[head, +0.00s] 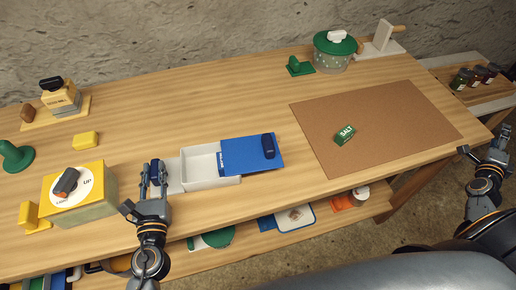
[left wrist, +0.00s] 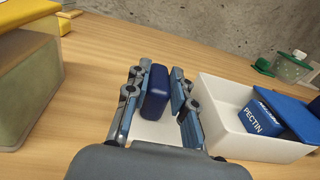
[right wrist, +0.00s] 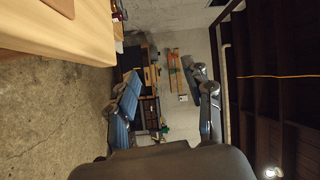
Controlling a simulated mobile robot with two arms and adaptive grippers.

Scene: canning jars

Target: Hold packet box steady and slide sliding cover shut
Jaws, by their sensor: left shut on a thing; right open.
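The packet box (head: 198,182) is a white open tray near the table's front edge. Its blue sliding cover (head: 236,158) lies over the right part, leaving the left part open. A dark blue knob (head: 268,146) stands near the cover's right end. My left gripper (head: 153,175) is shut on the dark blue handle (left wrist: 157,92) at the box's left end. In the left wrist view a blue pectin packet (left wrist: 265,119) sits inside, partly under the cover. My right gripper (head: 484,143) is open and empty off the table's right end; its fingers frame empty space in the right wrist view (right wrist: 165,100).
A yellow-topped box with a dial (head: 103,205) stands left of my left gripper. A brown mat (head: 380,112) with a green salt packet (head: 344,134) lies to the right. A green-lidded pot (head: 334,62) stands at the back. The table behind the packet box is clear.

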